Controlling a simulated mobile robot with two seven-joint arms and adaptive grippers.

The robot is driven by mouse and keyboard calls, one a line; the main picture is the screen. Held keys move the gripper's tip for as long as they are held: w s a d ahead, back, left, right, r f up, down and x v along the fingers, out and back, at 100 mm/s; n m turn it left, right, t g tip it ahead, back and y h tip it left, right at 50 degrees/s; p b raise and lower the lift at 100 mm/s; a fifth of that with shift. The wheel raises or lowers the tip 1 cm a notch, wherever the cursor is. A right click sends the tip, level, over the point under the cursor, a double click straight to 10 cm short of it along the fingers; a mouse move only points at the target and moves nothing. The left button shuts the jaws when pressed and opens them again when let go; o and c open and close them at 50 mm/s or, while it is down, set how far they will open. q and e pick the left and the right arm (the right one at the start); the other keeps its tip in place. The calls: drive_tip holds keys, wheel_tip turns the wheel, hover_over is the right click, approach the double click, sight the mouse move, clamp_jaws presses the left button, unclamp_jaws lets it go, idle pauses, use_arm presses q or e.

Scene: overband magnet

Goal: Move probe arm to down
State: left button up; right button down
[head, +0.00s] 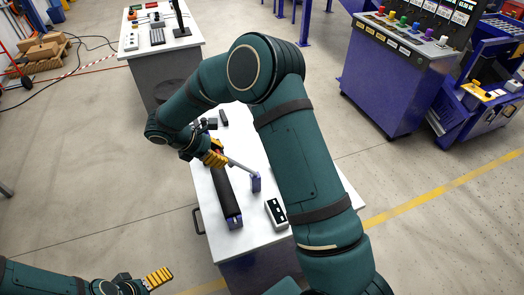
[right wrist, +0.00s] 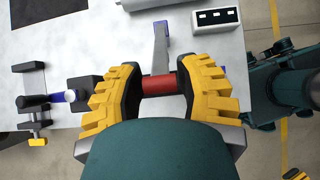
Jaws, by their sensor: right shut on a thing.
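The probe arm (head: 241,167) is a slim grey bar running from a small blue post (head: 256,184) on the white table toward my right gripper (head: 215,158). In the right wrist view the bar (right wrist: 161,45) ends in a red grip (right wrist: 158,84). My right gripper (right wrist: 157,92) has its yellow fingers on both sides of the red grip and is shut on it. Whether the bar is raised or lowered is hard to tell. My left gripper (head: 156,278) is at the lower left, away from the table; its finger gap is unclear.
A long black belt unit (head: 226,190) lies on the table beside the probe arm. A white box with dark windows (head: 277,212) stands near the table's right edge. A blue control console (head: 395,75) is at the right. Another white table (head: 160,40) stands behind.

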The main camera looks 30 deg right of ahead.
drive_tip(key=shift+w+a+r, duration=0.1)
drive_tip(key=shift+a, duration=0.05)
drive_tip(key=shift+w+a+f+b, duration=0.2)
drive_tip(key=shift+a+f+b, duration=0.3)
drive_tip(key=shift+a+f, duration=0.4)
drive_tip(key=shift+w+a+f+b, duration=0.15)
drive_tip(key=shift+a+f+b, duration=0.35)
drive_tip(key=shift+a+f, duration=0.35)
drive_tip(key=shift+f, duration=0.1)
drive_tip(key=shift+w+a+f+b, duration=0.1)
drive_tip(key=shift+a+f+b, duration=0.3)
drive_tip(key=shift+f, duration=0.3)
drive_tip(key=shift+w+a+f+b, duration=0.1)
drive_tip(key=shift+a+f+b, duration=0.3)
drive_tip(key=shift+f, duration=0.35)
drive_tip(key=shift+w+a+f+b, duration=0.1)
drive_tip(key=shift+a+f+b, duration=0.2)
drive_tip(key=shift+f+b, duration=0.3)
drive_tip(key=shift+f, duration=0.1)
drive_tip(key=shift+f, duration=0.1)
drive_tip(key=shift+w+a+f+b, duration=0.1)
drive_tip(key=shift+a+f+b, duration=0.1)
drive_tip(key=shift+f+b, duration=0.45)
drive_tip(key=shift+s+a+f+b, duration=0.15)
drive_tip(key=shift+f+b, duration=0.15)
drive_tip(key=shift+f, duration=0.6)
drive_tip(key=shift+w+a+f+b, duration=0.2)
drive_tip(key=shift+f+b, duration=0.25)
drive_tip(key=shift+f, duration=0.5)
